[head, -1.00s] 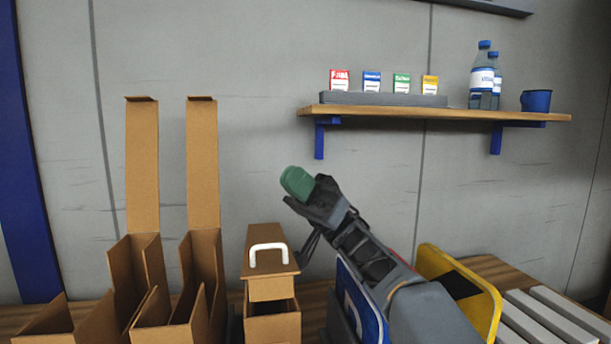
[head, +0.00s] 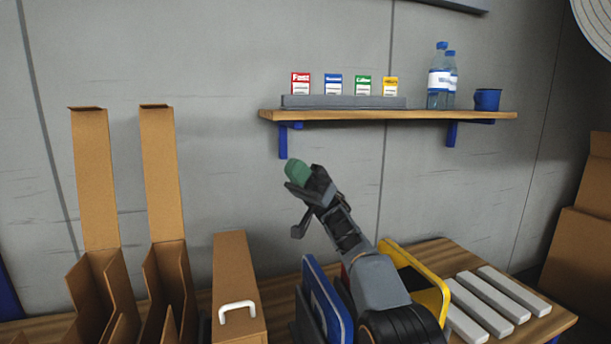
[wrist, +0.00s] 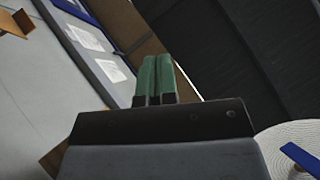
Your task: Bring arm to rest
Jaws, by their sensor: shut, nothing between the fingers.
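My gripper (head: 297,172) is raised in front of the grey wall, in the middle of the head view, below the left end of the shelf. Its green fingertips are together with nothing between them. The wrist view also shows the closed green fingers (wrist: 154,78), pointing away from the table. My dark arm rises from the lower right of the head view, above the table with the signs.
A blue sign (head: 326,308) and a yellow sign (head: 425,282) stand beside my arm. Cardboard boxes, one with a white handle (head: 238,309), are at left. Grey bars (head: 490,300) lie at right. A wall shelf (head: 400,115) holds small packs, bottles and a blue cup (head: 487,99).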

